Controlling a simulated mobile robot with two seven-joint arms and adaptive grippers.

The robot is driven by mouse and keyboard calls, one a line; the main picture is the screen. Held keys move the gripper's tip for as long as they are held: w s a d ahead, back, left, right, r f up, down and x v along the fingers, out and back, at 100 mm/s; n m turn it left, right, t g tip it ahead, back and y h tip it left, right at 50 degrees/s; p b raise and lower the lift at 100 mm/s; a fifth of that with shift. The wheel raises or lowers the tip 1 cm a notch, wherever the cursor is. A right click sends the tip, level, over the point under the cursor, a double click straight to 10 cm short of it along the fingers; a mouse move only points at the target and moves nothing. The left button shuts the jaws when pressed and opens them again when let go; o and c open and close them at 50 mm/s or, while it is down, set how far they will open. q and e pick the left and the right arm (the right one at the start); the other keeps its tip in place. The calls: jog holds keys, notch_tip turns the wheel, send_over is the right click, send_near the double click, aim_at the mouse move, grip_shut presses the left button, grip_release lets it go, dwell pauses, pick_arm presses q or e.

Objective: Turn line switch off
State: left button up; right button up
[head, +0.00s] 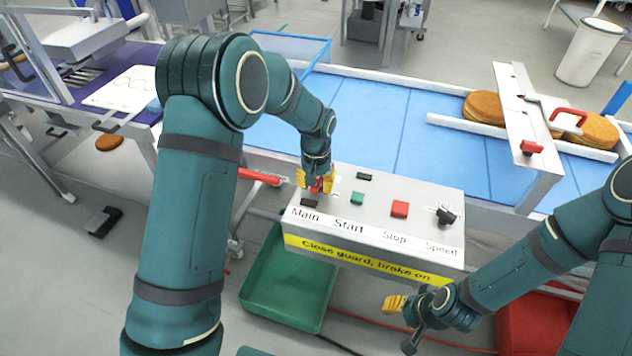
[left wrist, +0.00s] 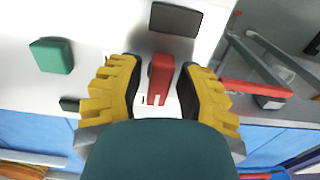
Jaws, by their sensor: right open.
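The grey control box (head: 375,206) stands at the conveyor's front side, with the labels Main, Start, Stop and Speed. A red switch handle (head: 321,186) stands up behind the Main label; the left wrist view also shows it (left wrist: 160,78). My left gripper (head: 316,184) is over it, its yellow fingers on either side of the handle with narrow gaps, open and not clamped. The handle's base is partly hidden. My right gripper (head: 399,318) is open and empty, low in front of the box.
Close by are a black block (head: 310,201), a green button (head: 357,198), a red button (head: 400,208) and a black speed knob (head: 445,215). A green bin (head: 290,290) stands below. Filled rounds (head: 484,107) lie on the blue belt (head: 370,120) near a white guard (head: 522,120).

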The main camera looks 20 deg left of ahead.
pick_arm(q)
jog(key=shift+o, duration=0.4)
jog(key=shift+w+r, duration=0.1)
jog(key=shift+r, duration=0.15)
notch_tip(320, 180, up, 12)
jog(key=shift+f, duration=0.2)
dwell(0.4)
